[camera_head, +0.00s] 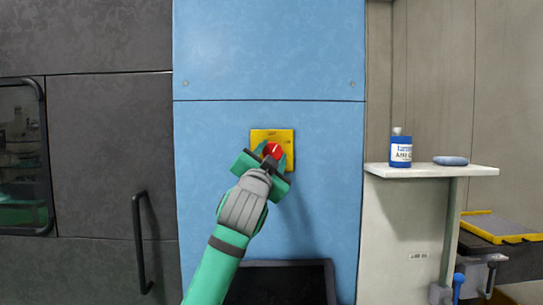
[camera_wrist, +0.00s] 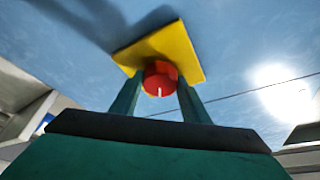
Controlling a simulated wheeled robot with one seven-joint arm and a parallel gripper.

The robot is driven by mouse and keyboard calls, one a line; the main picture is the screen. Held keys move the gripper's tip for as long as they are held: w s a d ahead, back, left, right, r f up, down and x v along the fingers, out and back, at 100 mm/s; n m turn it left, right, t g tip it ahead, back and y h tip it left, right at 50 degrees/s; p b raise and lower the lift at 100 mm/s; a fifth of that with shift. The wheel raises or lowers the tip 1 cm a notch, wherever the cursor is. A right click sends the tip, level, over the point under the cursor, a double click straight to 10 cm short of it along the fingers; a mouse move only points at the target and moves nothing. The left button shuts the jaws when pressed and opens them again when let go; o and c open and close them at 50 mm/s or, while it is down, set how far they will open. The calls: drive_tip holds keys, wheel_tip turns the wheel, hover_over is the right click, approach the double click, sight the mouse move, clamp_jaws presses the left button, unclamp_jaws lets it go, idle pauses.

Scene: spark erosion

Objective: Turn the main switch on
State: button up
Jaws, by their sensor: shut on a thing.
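The main switch is a red knob (camera_head: 272,150) with a white mark on a yellow square plate (camera_head: 287,135), fixed to a blue panel. In the head view the knob's white mark points up and slightly right. My gripper (camera_head: 274,159) is at the switch, its two green fingers on either side of the red knob, shut on it. The wrist view also shows the red knob (camera_wrist: 160,79) between the fingers (camera_wrist: 160,98), with the yellow plate (camera_wrist: 185,48) behind it. The fingers and palm hide part of the knob's sides.
A white shelf (camera_head: 430,171) at the right holds a blue and white bottle (camera_head: 401,151) and a blue oblong item (camera_head: 450,160). A dark door with a black handle (camera_head: 139,240) stands at the left. A dark recess (camera_head: 280,284) lies below the switch. The blue panel around the switch is clear.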

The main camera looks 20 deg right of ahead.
drive_tip(key=m+g, duration=0.1)
drive_tip(key=m, duration=0.2)
drive_tip(key=m+g+h, duration=0.1)
drive_tip(key=m+g, duration=0.1)
drive_tip(key=m, duration=0.2)
drive_tip(key=shift+a+r+m, duration=0.15)
drive_tip(key=shift+a+m, duration=0.05)
drive_tip(key=shift+m, duration=0.1)
drive_tip(key=m+g, duration=0.1)
drive_tip(key=m, duration=0.1)
drive_tip(key=m+g+y, duration=0.1)
drive_tip(key=m, duration=0.2)
drive_tip(key=shift+w, duration=0.1)
drive_tip(key=shift+m, duration=0.3)
drive_tip(key=shift+d, duration=0.1)
drive_tip(key=o, duration=1.1)
drive_tip(key=shift+c, duration=0.2)
drive_tip(key=v, duration=1.1)
drive_tip(key=shift+r, duration=0.15)
